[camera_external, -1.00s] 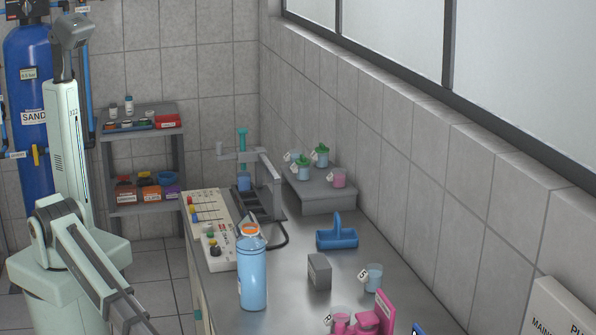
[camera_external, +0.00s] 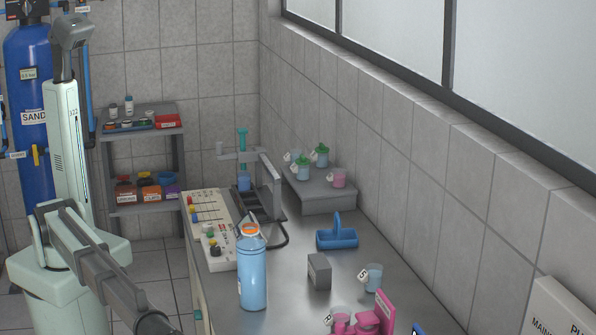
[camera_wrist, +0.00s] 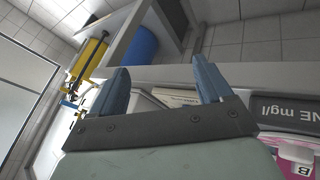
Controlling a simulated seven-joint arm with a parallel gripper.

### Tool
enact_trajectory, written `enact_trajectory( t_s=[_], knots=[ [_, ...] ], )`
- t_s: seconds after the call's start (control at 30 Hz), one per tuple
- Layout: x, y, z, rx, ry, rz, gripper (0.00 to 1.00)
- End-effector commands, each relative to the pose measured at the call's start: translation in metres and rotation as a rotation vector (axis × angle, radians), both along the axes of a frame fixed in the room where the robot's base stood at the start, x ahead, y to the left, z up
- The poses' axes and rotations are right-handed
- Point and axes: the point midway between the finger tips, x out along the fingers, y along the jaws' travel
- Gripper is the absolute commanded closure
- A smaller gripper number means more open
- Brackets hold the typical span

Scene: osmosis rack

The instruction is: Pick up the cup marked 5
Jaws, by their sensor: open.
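A cup with clear bluish contents (camera_external: 374,278) stands on the bench at the right; its white tag bears a mark that looks like 5 or S. Other tagged cups, a clear one (camera_external: 294,160), green-topped ones (camera_external: 303,172) and a pink one (camera_external: 339,180), stand on a raised grey shelf; their marks are too small to read. Pink cups (camera_external: 341,322) stand at the front edge of the picture. My gripper (camera_wrist: 162,85) is open and empty in the wrist view, away from the marked cup, which I cannot identify there. The external view does not show my gripper.
A blue bottle with orange cap (camera_external: 252,270), a grey block (camera_external: 319,271) and a blue caddy (camera_external: 337,237) stand on the bench. A pink panel (camera_external: 385,310) stands near the marked cup. Bare bench lies between bottle and block.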

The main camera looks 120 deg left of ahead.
Motion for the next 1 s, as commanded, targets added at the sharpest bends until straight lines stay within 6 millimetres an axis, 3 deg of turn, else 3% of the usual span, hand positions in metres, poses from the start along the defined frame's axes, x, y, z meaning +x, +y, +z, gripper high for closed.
enact_trajectory(
  t_s=[0.13,0.27,0.5,0.7,0.83,1.0],
  knots=[
    [0.026,0.038,0.043,-0.003,0.001,0.064,0.21],
    [0.042,0.094,0.075,0.010,0.029,0.131,0.21],
    [0.061,0.226,0.146,0.037,0.097,0.281,0.21],
    [0.056,0.338,0.196,0.063,0.156,0.380,0.21],
    [0.047,0.408,0.198,0.106,0.183,0.367,0.21],
    [0.033,0.495,0.180,0.180,0.205,0.283,0.21]
  ],
)
